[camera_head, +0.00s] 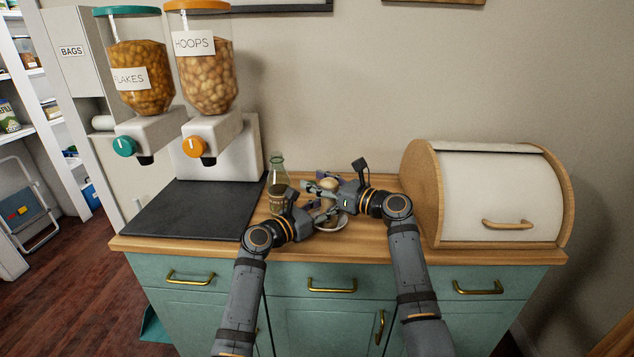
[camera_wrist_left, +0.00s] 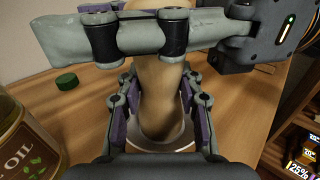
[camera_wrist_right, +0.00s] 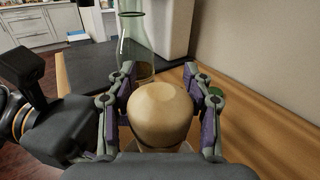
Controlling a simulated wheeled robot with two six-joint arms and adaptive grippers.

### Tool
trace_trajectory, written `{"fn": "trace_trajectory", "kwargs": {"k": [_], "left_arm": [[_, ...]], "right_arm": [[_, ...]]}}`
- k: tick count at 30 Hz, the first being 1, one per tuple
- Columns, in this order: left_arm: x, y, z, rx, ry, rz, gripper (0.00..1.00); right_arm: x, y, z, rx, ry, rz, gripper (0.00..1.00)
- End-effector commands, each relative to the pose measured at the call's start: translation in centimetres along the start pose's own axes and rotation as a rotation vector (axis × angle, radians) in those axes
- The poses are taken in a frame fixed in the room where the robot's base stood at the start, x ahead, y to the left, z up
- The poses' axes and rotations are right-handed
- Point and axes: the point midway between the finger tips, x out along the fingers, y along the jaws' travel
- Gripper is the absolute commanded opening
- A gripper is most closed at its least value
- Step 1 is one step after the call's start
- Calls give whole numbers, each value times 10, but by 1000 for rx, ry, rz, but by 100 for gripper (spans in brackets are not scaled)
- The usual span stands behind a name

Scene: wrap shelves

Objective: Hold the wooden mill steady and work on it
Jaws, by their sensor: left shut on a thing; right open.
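The pale wooden mill (camera_head: 328,183) stands on the counter, mostly hidden by my grippers in the head view. Its body (camera_wrist_left: 160,105) shows in the left wrist view and its rounded top (camera_wrist_right: 160,112) in the right wrist view. A white dish (camera_head: 338,223) shows around its foot. My left gripper (camera_head: 324,212) is shut on the mill's lower body, with a finger on either side. My right gripper (camera_head: 320,187) is open at the mill's top, its fingers on either side of the knob. In the right wrist view I cannot tell whether they touch it.
A glass oil bottle (camera_head: 278,178) stands close left of the mill. A small green cap (camera_wrist_left: 66,81) lies on the wooden counter. Two cereal dispensers (camera_head: 205,60) and a dark mat (camera_head: 185,208) are at left. A bread box (camera_head: 500,195) fills the right side.

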Motion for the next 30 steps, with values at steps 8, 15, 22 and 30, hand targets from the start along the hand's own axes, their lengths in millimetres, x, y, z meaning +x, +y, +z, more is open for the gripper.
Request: {"fn": "trace_trajectory", "kwargs": {"k": [8, 15, 22, 30], "left_arm": [[0, 0, -2, 0, 3, 1, 0], [0, 0, -2, 0, 3, 1, 0], [0, 1, -2, -1, 3, 2, 0], [0, 2, -2, 0, 3, 5, 0]], "right_arm": [[2, 0, 0, -1, 0, 0, 51], [2, 0, 0, 0, 0, 1, 19], [2, 0, 0, 0, 0, 1, 4], [1, 0, -1, 0, 1, 1, 0]]}}
